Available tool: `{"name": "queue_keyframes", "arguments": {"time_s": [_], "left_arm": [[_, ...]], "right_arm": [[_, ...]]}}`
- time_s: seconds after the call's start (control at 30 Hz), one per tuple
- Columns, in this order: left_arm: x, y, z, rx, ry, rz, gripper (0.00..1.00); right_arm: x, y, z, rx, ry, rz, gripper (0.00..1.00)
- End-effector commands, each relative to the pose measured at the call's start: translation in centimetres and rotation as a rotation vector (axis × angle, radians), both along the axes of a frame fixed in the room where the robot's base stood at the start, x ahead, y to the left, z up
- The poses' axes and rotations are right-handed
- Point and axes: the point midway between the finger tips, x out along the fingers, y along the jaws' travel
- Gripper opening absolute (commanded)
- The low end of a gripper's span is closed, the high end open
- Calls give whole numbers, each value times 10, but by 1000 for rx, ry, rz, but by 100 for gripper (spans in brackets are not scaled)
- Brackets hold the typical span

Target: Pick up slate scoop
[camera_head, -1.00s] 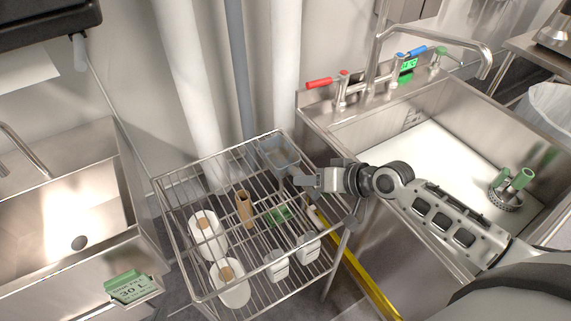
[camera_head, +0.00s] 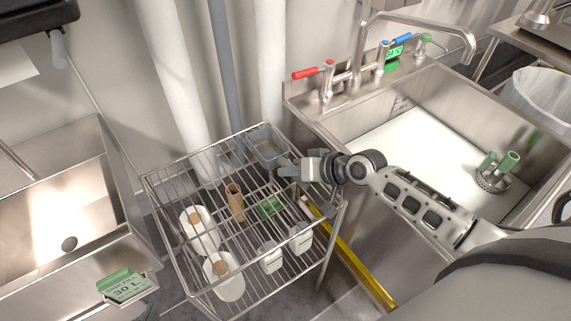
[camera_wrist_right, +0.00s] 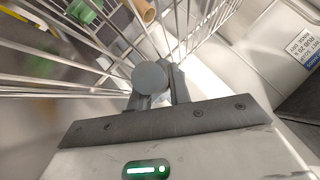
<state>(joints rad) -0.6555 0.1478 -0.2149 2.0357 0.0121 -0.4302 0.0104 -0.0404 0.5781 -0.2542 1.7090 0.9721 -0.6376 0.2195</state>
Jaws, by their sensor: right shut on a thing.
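The slate scoop (camera_head: 267,146) is a grey-blue scoop with a squarish bowl at the back right corner of the wire rack. Its handle points toward my right gripper (camera_head: 284,170). The right gripper is shut on the handle, and the bowl lies beyond the fingertips. In the right wrist view the round grey handle end (camera_wrist_right: 150,77) shows between the fingers, and the bowl is hidden there. My left gripper is not in view.
The wire rack (camera_head: 182,279) also holds a tan cylinder (camera_head: 235,201), white scoops with tan handles (camera_head: 198,229), white containers (camera_head: 270,257) and a green item (camera_head: 270,207). A sink (camera_head: 312,118) stands close on the right. A yellow bar (camera_head: 350,255) runs beside the rack.

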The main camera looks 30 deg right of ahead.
Motion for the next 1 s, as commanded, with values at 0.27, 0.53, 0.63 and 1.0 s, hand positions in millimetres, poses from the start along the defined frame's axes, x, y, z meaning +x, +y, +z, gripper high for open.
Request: {"name": "queue_keyframes", "arguments": {"time_s": [0.27, 0.53, 0.63, 1.0], "left_arm": [[-3, 0, 0, 0, 8, 1, 0], [-6, 1, 0, 3, 17, 1, 0], [-7, 1, -4, 5, 20, 2, 0], [-4, 1, 1, 3, 13, 4, 0]], "right_arm": [[1, 0, 31, -2, -7, 2, 0], [-39, -34, 91, -8, 0, 5, 0], [-58, -50, 98, -8, 6, 4, 0], [-95, -83, 123, 2, 3, -1, 0]]}}
